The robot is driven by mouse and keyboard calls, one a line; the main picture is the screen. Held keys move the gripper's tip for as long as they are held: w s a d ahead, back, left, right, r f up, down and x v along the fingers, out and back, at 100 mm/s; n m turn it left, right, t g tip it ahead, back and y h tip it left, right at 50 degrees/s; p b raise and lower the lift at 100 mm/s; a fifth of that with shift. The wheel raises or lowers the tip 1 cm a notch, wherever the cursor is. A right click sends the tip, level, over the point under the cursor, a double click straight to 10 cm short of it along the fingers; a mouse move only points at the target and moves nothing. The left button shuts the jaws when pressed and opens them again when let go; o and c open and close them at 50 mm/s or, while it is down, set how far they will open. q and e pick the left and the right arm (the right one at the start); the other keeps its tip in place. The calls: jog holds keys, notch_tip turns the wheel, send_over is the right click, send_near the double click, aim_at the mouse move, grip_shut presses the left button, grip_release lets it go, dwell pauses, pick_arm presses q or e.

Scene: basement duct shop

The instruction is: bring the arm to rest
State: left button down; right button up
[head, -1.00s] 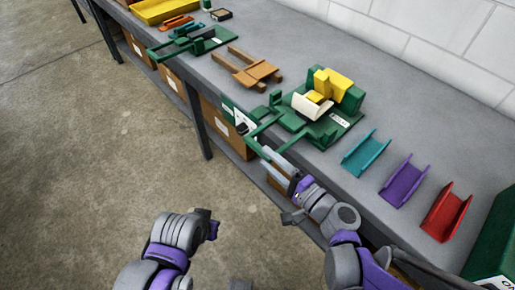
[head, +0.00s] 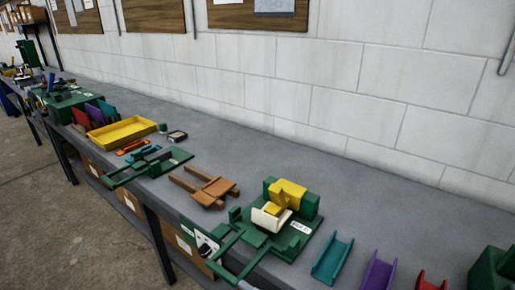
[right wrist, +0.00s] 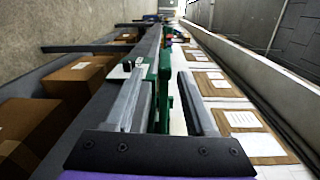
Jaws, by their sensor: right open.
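My right gripper (right wrist: 163,100) shows in the right wrist view with its two grey fingers spread apart. Green metal parts (right wrist: 164,90) show between and beyond the fingers; I cannot tell whether a finger touches them. In the head view, the green bench machine (head: 265,238) with a yellow block and a cream curved piece stands on the grey bench (head: 400,215). Its long green lever (head: 226,243) points toward the front edge. Neither gripper can be made out in the head view, and my left gripper is not in view.
Teal (head: 332,259), purple (head: 378,272) and red (head: 430,283) channels lie right of the machine. A brown wooden fixture (head: 207,190), a second green tool (head: 150,165) and a yellow tray (head: 122,134) stand farther left. Cardboard boxes (right wrist: 80,76) sit under the bench.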

jog(key=s+d+n+g+h+p, duration=0.2)
jog(key=s+d+n+h+p, duration=0.2)
jog(key=d+h, duration=0.3)
jog(key=s+d+n+g+h+p, duration=0.3)
jog(key=s+d+h, duration=0.4)
jog(key=d, duration=0.6)
jog(key=shift+n+p, duration=0.55)
jog(key=shift+n, duration=0.05)
jog(key=shift+f, duration=0.1)
dwell(0.4)
